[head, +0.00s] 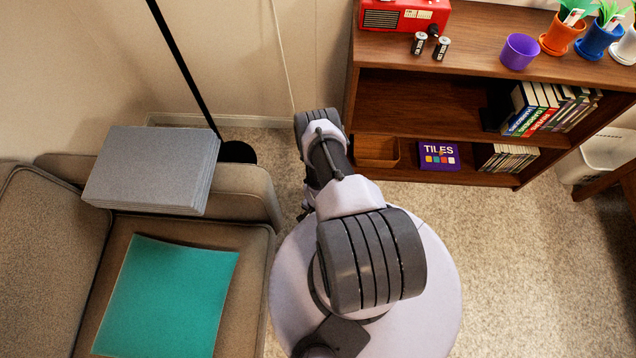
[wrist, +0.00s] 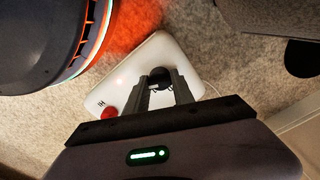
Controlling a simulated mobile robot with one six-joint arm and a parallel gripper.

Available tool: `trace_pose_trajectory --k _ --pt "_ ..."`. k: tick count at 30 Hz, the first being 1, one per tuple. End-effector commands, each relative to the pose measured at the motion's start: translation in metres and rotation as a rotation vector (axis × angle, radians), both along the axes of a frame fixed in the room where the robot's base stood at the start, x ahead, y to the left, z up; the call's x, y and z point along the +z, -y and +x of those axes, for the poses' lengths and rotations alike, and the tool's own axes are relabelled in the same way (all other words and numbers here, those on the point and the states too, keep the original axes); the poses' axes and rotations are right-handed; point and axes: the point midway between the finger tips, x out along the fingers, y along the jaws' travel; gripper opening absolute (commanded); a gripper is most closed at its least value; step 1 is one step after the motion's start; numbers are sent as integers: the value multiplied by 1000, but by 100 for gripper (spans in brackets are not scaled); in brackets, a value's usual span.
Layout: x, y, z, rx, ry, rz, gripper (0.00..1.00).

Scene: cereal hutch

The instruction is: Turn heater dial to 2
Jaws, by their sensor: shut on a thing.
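The white control box (wrist: 128,70) lies on the carpet in the wrist view. It has a black dial (wrist: 160,73), a red button (wrist: 109,112), a small red light and a mark that seems to read "HI". My gripper (wrist: 161,84) reaches over the box, its two fingers shut on the dial, one on each side. Which setting the dial points to cannot be read. A dark round body with an orange glow, apparently the heater (wrist: 40,35), stands beside the box. In the head view my arm hides the gripper, box and dial.
A sofa (head: 255,245) with a grey stack (head: 150,168) and teal sheet (head: 165,290) is at the left. A wooden shelf (head: 430,95) with a red radio (head: 405,15) is at the right. Carpet (head: 530,260) is clear at the lower right.

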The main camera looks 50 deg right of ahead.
Motion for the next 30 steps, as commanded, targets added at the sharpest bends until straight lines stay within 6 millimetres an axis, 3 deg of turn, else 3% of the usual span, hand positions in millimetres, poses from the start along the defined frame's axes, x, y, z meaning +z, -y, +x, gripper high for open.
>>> trace_pose_trajectory --k 9,24,25,28,30 --pt "0 0 0 -96 0 0 0" --pt "0 0 0 -113 0 0 0" --pt "0 0 0 -113 0 0 31" --pt "0 0 0 -112 0 0 51" --pt "0 0 0 -112 0 0 51"
